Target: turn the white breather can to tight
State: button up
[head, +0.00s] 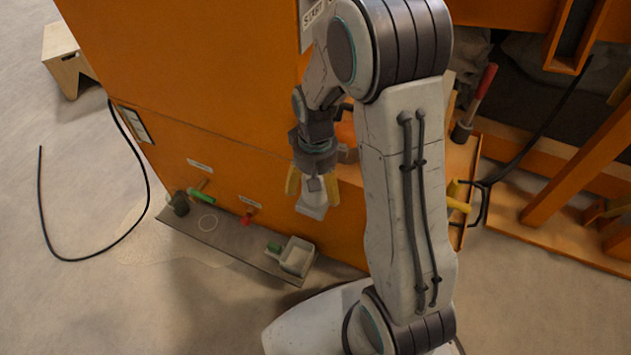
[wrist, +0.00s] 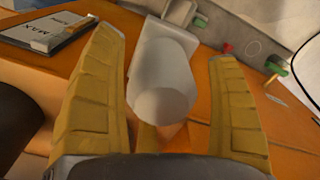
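The white breather can (wrist: 162,75) is in the middle of the wrist view, a pale blocky body with a rounded end toward the camera. My gripper (wrist: 170,85) has its two yellow fingers on either side of it. A gap shows between the can and the right finger; the left finger is very close to it, and I cannot tell if they touch. In the head view my gripper (head: 312,186) points down in front of the orange cabinet, with the white can (head: 312,206) between and below its fingertips. Any tightness marking on the can is not readable.
A grey ledge (head: 235,240) runs along the cabinet's (head: 200,75) foot, with a green-handled item (head: 200,195), a red knob (head: 247,217) and a pale open box (head: 297,256). A black cable (head: 95,258) lies on the floor at left.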

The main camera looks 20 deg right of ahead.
jog(key=shift+w, duration=0.1)
jog(key=shift+r, duration=0.5)
notch_tip(320, 180, up, 11)
jog(key=shift+r, duration=0.1)
dwell(0.7)
jog(key=shift+s+d+r+n+t+p, duration=0.1)
jog(key=shift+s+r+n+t+p, duration=0.3)
jog(key=shift+s+r+p, duration=3.25)
jog(key=shift+s+d+r+n+t+p, duration=0.1)
jog(key=shift+s+r+t+p, duration=1.15)
jog(key=shift+r+p, duration=4.25)
jog(key=shift+s+r+n+t+p, duration=0.1)
jog(key=shift+s+r+n+p, duration=0.1)
jog(key=shift+s+r+p, duration=4.25)
jog(key=w+r+b, duration=0.1)
jog(key=w+r, duration=0.1)
jog(key=shift+w+b, duration=0.3)
jog(key=shift+b, duration=0.05)
jog(key=shift+c, duration=0.3)
